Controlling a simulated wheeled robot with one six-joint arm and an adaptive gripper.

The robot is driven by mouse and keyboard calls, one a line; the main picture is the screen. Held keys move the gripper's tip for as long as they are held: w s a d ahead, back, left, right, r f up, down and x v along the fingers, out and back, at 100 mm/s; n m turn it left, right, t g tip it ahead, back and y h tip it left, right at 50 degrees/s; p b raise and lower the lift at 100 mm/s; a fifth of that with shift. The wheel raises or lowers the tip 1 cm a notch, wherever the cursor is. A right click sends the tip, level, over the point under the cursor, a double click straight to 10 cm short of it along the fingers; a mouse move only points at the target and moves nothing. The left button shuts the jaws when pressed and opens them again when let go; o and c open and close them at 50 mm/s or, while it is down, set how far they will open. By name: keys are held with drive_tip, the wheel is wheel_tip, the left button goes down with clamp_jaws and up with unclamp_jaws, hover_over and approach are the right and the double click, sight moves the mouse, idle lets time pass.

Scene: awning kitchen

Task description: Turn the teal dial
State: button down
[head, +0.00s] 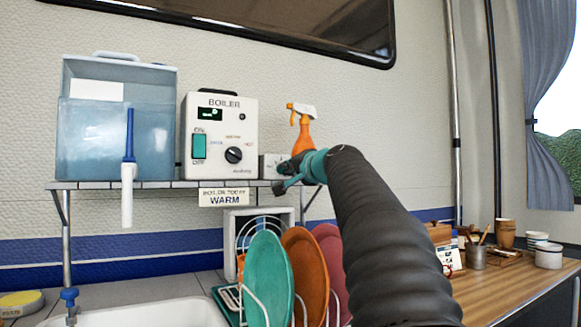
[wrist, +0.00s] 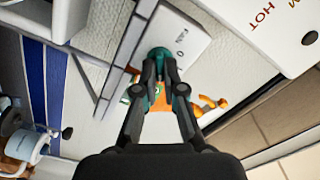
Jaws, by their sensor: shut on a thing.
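The teal dial (wrist: 160,54) sits on the face of a small white box (wrist: 186,38) in the wrist view. My gripper (wrist: 161,72) is shut on the dial, with one dark finger on each side; the fingers hide part of it. In the head view the small white box (head: 268,166) stands on the shelf right of the boiler. My gripper (head: 290,172) reaches its front from the right and hides the dial there. The dial's exact angle cannot be told.
The white boiler (head: 219,130) with a black knob and a teal switch stands close left of the box. An orange spray bottle (head: 302,132) stands behind my gripper. A blue water tank (head: 85,140) is at the left. Plates (head: 268,275) stand in a rack below the shelf (head: 150,185).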

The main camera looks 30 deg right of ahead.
drive_tip(key=shift+m, duration=0.3)
drive_tip(key=c, duration=1.3)
unclamp_jaws()
drive_tip(key=s, duration=1.2)
drive_tip(key=shift+d, duration=0.2)
